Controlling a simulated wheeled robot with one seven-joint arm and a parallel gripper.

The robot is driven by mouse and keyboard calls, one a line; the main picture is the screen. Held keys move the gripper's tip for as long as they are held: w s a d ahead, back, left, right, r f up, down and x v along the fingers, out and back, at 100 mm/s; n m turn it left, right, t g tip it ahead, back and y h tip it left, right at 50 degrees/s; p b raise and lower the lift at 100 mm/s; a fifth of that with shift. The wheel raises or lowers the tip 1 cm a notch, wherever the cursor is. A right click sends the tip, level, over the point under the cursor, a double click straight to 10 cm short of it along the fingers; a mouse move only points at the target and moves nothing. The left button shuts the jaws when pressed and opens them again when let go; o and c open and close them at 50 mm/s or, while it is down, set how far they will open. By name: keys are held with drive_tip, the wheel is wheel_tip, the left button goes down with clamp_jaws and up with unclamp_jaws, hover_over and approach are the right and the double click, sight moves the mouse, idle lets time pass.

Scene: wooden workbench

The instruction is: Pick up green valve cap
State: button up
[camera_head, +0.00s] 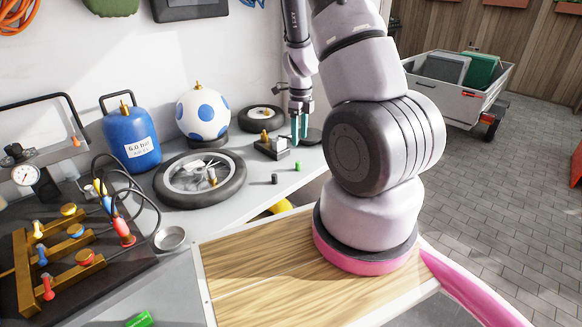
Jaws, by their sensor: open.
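A small green valve cap (297,166) stands on the grey bench top, near its right edge. My gripper (299,139) points down with its teal fingers apart and nothing visible between them. In the picture its fingertips are just above the green cap. They appear beside a small dark block with a brass fitting (271,146). I cannot tell the exact height of the fingertips over the bench. A black cap (274,179) stands a little to the left of the green one.
A brass manifold (50,255), a metal dish (170,238) and a green object (140,319) are nearer. Bench around the caps is clear.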

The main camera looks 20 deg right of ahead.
sight(299, 162)
wheel_tip(299, 162, down, 11)
drive_tip(key=shift+r, duration=0.1)
clamp_jaws()
idle(0.5)
